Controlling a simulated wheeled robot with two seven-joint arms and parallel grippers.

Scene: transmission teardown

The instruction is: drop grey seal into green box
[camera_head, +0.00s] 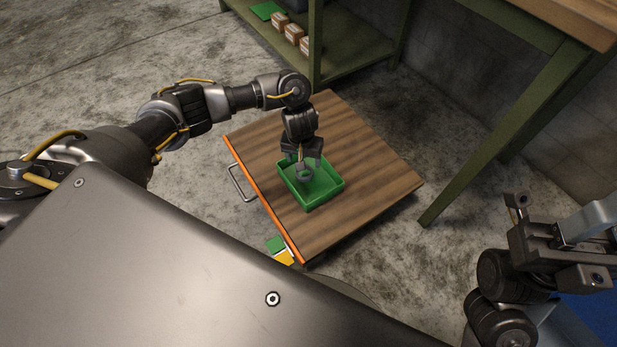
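The green box (333,187) is a shallow open tray standing on the wooden top of a low cart. The grey seal (304,174) is a small ring that shows against the inside of the box. My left gripper (303,161) points down over the box, just above the seal. I cannot tell whether the seal hangs from this gripper or rests on the box floor, nor whether the fingers are shut on it. My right gripper (558,238) is at the right edge, well away from the box, with its fingers apart and nothing visible between them.
The wooden cart top (375,178) is bare around the box and has an orange edge and a metal handle (240,184) on its left. A green shelf (345,50) with small brown boxes stands behind. A green-legged workbench (505,130) stands at the right.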

